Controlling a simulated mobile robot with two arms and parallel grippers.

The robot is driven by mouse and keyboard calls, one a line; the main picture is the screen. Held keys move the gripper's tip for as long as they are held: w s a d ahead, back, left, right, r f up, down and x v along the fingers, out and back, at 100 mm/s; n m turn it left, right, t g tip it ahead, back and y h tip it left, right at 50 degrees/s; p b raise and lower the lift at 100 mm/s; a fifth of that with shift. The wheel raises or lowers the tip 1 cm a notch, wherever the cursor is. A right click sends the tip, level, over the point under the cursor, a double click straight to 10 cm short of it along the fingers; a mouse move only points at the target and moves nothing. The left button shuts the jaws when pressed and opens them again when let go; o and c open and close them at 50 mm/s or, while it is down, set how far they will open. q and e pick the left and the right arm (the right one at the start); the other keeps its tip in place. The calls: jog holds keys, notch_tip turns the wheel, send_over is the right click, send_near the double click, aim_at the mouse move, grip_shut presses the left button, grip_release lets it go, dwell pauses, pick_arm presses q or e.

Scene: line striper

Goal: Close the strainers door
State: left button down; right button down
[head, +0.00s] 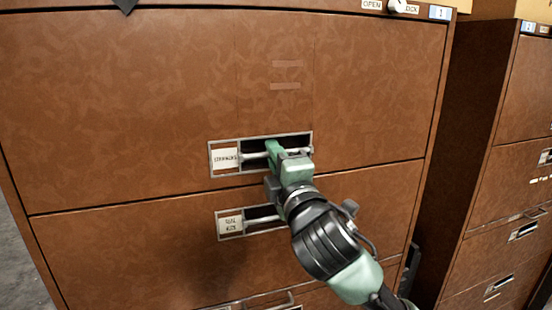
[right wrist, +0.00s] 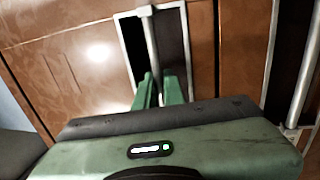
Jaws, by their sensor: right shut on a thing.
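The strainers door (head: 130,110) is the wide brown upper front of the cabinet, with a small white label (head: 225,158) whose print is hard to read. It looks about level with the front below; any small gap is hard to judge. Its metal bar handle (head: 255,155) sits in a framed recess near its lower edge. My right gripper (head: 272,152) is shut on this handle, coming from the lower right. In the right wrist view the green fingers (right wrist: 160,90) close around the handle bar (right wrist: 152,45). My left gripper is not in view.
A second front (head: 130,250) with its own recessed handle (head: 262,218) lies just below, close under my right gripper. An open/lock knob (head: 397,5) sits at the top. Another brown cabinet (head: 520,100) stands to the right across a narrow dark gap.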

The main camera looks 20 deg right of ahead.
jog(key=c, duration=1.9)
grip_release()
jog(key=shift+o, duration=0.6)
jog(key=shift+w, duration=0.2)
jog(key=shift+a, duration=0.1)
jog(key=b+v, duration=0.2)
jog(key=v, duration=0.5)
jog(key=shift+s+f+b, duration=0.15)
jog(key=shift+s+b, duration=0.15)
jog(key=shift+s, duration=0.1)
